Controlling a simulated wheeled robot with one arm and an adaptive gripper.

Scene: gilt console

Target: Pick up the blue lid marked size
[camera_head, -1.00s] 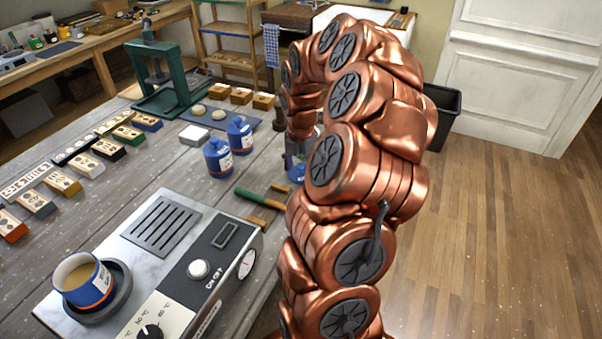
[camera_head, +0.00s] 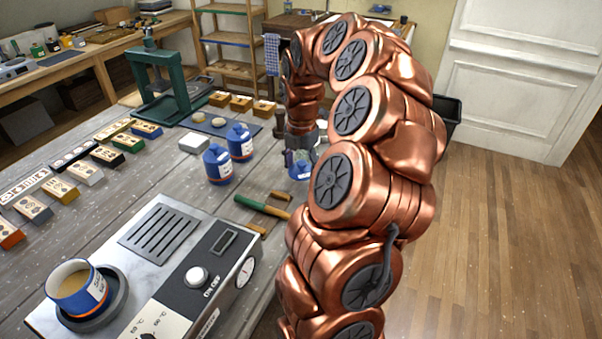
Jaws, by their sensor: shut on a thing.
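My gripper (camera_head: 299,160) points down near the right edge of the grey workbench (camera_head: 125,190), partly hidden by my copper arm. It is shut on a small blue lid (camera_head: 299,172), which shows just below the fingers; any marking on it is too small to read. Two blue jars with pale labels, a front one (camera_head: 218,166) and a rear one (camera_head: 240,143), stand to the left of the gripper. An open blue-banded pot (camera_head: 77,289) with tan contents sits on a dark round plate at the lower left; its label is only partly legible.
A hotplate unit (camera_head: 160,245) with knobs fills the near bench. A green-handled tool (camera_head: 262,207) lies between it and the gripper. Labelled blocks (camera_head: 86,173) line the left, and a green press (camera_head: 165,85) stands behind. Open floor lies right.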

